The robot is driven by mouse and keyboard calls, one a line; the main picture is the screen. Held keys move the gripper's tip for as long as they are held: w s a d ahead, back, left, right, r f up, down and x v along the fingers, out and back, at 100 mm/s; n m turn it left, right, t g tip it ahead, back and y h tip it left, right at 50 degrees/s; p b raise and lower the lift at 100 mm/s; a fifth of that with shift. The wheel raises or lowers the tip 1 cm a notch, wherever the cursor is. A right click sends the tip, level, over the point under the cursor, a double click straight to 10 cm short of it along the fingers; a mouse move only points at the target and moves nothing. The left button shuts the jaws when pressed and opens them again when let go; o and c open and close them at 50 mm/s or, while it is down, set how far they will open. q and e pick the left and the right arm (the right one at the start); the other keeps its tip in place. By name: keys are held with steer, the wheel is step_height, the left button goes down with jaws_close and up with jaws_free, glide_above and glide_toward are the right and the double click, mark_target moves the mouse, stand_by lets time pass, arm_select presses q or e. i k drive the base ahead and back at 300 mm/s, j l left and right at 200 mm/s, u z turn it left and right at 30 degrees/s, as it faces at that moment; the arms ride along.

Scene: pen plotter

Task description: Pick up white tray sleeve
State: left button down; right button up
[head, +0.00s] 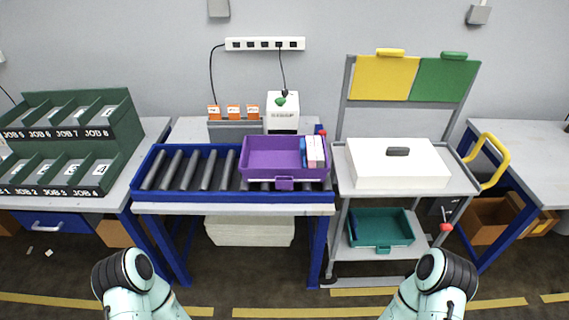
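The white tray sleeve (375,172) looks like a white box with a dark grip (398,151) on its top. It rests on the top shelf of a grey cart (462,184), right of the roller conveyor. Parts of my two arms show at the bottom left and bottom right of the head view, well short of the sleeve. No fingers of either gripper can be seen.
A purple tray (262,160) holding small boxes sits on the roller conveyor (190,170). A green tray (381,228) is on the cart's lower shelf. A yellow handle (492,181) sticks out at the cart's right. Yellow and green boards (383,78) stand behind it.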

mark_target(373, 162)
steer(key=i+l+u, duration=0.15)
steer(key=l+u, duration=0.25)
steer(key=l, duration=0.85)
steer(key=l+u, duration=0.4)
steer(key=l, duration=0.85)
steer(key=k, duration=0.05)
